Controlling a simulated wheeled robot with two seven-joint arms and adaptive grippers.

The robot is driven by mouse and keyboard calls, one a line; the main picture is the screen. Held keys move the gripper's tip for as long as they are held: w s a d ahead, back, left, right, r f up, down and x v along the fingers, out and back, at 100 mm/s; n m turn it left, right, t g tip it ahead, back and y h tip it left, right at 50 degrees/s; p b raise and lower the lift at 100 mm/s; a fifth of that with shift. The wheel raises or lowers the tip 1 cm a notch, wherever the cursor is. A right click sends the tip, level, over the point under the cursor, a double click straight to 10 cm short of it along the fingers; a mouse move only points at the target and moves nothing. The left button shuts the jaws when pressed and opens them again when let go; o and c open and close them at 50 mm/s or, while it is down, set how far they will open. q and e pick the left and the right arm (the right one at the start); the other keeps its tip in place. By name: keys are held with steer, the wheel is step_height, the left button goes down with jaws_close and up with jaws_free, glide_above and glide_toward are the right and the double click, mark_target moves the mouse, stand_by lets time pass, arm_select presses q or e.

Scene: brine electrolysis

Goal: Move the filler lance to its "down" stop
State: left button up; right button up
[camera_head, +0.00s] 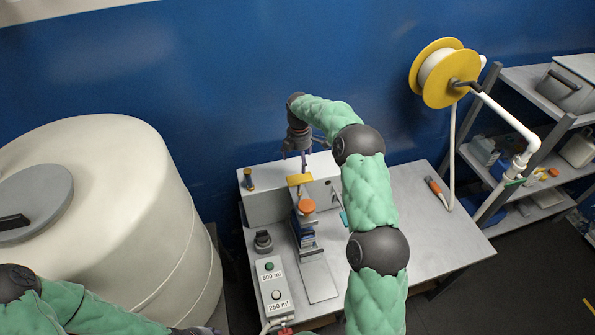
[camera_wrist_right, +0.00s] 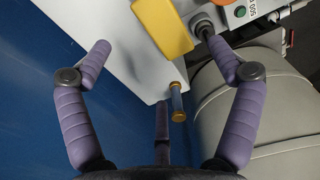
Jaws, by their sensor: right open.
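The filler (camera_head: 264,205) is a pale bench unit on the grey table. A yellow block (camera_head: 299,180) is at its front, with an orange round cap (camera_head: 306,206) and a dark blue stack just below. I cannot clearly make out which part is the lance. My right gripper (camera_head: 298,155) points down just above and behind the yellow block. In the right wrist view its purple fingers (camera_wrist_right: 158,50) are spread and empty, with the yellow block (camera_wrist_right: 163,28) ahead, apart from them. My left gripper (camera_head: 195,330) is cut off at the bottom edge; its fingers are unclear.
A small brass-capped post (camera_head: 248,178) stands on the filler's left. A dark knob (camera_head: 263,241) and a button box (camera_head: 272,285) marked 500 ml and 250 ml are in front. A big cream tank (camera_head: 130,190) is left. An orange-handled tool (camera_head: 436,190) lies right, near a hose reel (camera_head: 445,72).

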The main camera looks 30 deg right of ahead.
mark_target(299, 175)
step_height(299, 175, down, 8)
steer(key=shift+w+f+p, duration=0.1)
steer(key=shift+f+p, duration=0.05)
steer(key=shift+p, duration=0.5)
steer(key=c, duration=1.7)
step_height(299, 175, down, 4)
steer(key=b, duration=0.3)
steer(key=shift+f+b, duration=0.25)
steer(key=shift+b, duration=0.05)
steer(key=shift+a, duration=0.1)
